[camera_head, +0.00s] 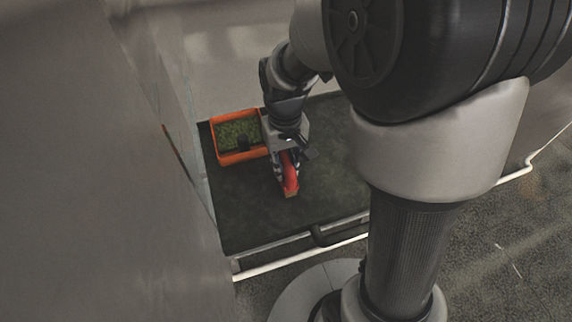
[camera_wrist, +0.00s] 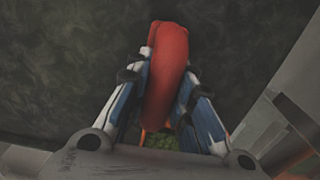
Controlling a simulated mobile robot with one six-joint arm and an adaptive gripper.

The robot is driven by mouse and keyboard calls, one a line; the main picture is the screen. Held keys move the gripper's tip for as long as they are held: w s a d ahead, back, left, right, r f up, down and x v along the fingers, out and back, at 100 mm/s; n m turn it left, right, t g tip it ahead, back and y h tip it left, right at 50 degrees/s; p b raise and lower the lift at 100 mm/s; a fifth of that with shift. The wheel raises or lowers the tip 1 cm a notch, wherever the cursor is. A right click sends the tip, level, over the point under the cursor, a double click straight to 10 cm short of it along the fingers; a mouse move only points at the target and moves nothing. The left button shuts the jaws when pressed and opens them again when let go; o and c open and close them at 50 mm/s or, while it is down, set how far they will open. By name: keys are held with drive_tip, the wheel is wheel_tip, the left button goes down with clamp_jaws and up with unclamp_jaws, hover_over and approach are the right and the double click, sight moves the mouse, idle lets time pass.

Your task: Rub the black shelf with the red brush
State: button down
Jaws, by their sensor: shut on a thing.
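The red brush (camera_head: 289,174) is in my gripper (camera_head: 286,166), just to the right of the orange container in the head view. In the wrist view the brush (camera_wrist: 168,70) lies between the two fingers of my gripper (camera_wrist: 165,85), which are shut on it. A small tan part shows at the brush's lower end in the head view. The black shelf (camera_head: 250,205) lies under the gripper, with a dark mottled top. I cannot tell whether the brush touches the shelf.
An orange container (camera_head: 240,158) with green contents and a small dark object stands at the shelf's back left. A pale rail (camera_head: 300,248) runs along the shelf's front edge. A grey wall (camera_head: 90,180) stands on the left. The shelf's front left is clear.

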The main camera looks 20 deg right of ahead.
sight(283, 153)
drive_tip(key=shift+w, duration=0.25)
drive_tip(key=shift+w+r+p, duration=0.65)
drive_tip(key=shift+w, duration=0.1)
drive_tip(key=r+p, duration=0.1)
drive_tip(key=s+r+p, duration=0.1)
drive_tip(key=r, duration=0.1)
drive_tip(key=shift+w+r+p, duration=0.2)
drive_tip(key=shift+r+p, duration=0.15)
wheel_tip(283, 153, up, 3)
drive_tip(key=p, duration=0.3)
drive_tip(key=shift+r, duration=0.1)
drive_tip(key=shift+s, duration=0.1)
drive_tip(key=shift+a, duration=0.15)
